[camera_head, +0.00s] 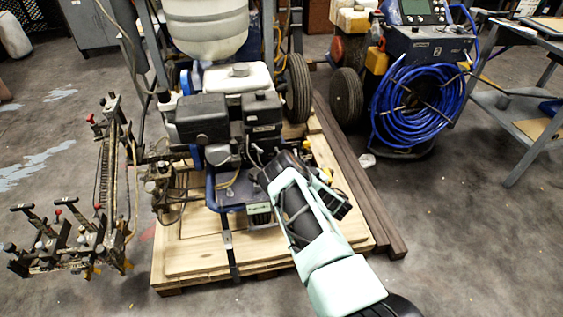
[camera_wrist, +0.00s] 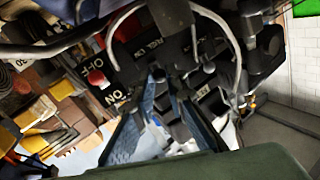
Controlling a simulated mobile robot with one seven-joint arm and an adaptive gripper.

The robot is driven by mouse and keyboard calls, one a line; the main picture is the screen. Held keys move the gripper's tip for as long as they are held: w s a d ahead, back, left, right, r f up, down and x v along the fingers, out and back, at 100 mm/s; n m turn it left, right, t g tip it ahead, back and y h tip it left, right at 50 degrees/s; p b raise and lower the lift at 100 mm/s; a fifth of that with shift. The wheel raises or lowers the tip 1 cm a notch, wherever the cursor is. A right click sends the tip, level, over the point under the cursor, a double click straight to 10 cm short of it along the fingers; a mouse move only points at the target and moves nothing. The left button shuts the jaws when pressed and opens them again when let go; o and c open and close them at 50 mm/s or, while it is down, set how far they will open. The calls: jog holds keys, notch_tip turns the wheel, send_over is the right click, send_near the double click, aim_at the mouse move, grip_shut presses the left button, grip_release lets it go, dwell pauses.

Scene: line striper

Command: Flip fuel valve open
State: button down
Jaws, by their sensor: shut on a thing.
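The line striper (camera_head: 205,118), with its dark engine and white tank, stands on a wooden pallet in the head view. My arm reaches in from the lower right, and its end is against the front right of the engine; the fingertips are hidden there. In the wrist view, my gripper (camera_wrist: 172,82) is among dark engine parts, its fingers close together at the fuel valve. A dark panel with white FUEL lettering (camera_wrist: 146,43) is just beyond the tips. The fuel valve's lever is mostly hidden by the fingers, and its angle cannot be told.
A red switch (camera_wrist: 97,78) beside ON/OFF lettering is left of the fingers. Pale hoses arch close around them. In the head view, a machine with a coiled blue hose (camera_head: 415,105) and a metal table (camera_head: 525,110) stand at right. Floor at lower right is clear.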

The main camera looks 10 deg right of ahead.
jog(key=n+g+y+b, duration=0.1)
jog(key=d+n+y+b, duration=0.1)
jog(key=w+n+g+y+b, duration=0.1)
jog(key=y, duration=0.1)
jog(key=shift+d+f+g, duration=0.1)
jog(key=shift+d+g, duration=0.2)
dwell(0.4)
jog(key=c, duration=1.9)
grip_release()
jog(key=shift+c, duration=0.2)
jog(key=v, duration=1.2)
jog(key=shift+w+d, duration=0.1)
jog(key=shift+w, duration=0.05)
